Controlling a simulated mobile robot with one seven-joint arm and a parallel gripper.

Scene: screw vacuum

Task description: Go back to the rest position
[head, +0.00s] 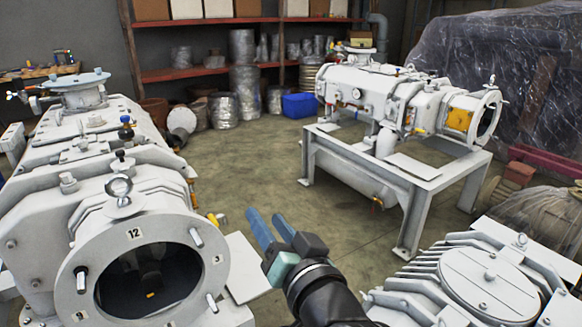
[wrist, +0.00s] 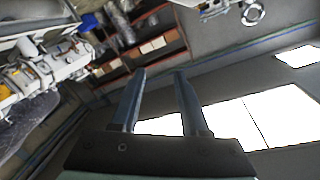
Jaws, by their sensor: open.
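My gripper (head: 269,227) is in the lower middle of the head view, with its two blue-grey fingers pointing up and to the left. It is open and nothing shows between the fingers. In the wrist view my gripper (wrist: 158,75) also shows with its two fingers well apart and empty. It is between the large vacuum pump (head: 120,200) on the left and the ribbed grey machine (head: 470,285) at the lower right, touching neither as far as I can see.
A second pump (head: 400,100) on a grey metal stand (head: 420,178) is further back right. Red shelving (head: 215,72) with cans stands at the back, and a blue crate (head: 299,105) is on the floor. Plastic sheeting (head: 500,80) hangs at right. The middle floor (head: 240,165) is clear.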

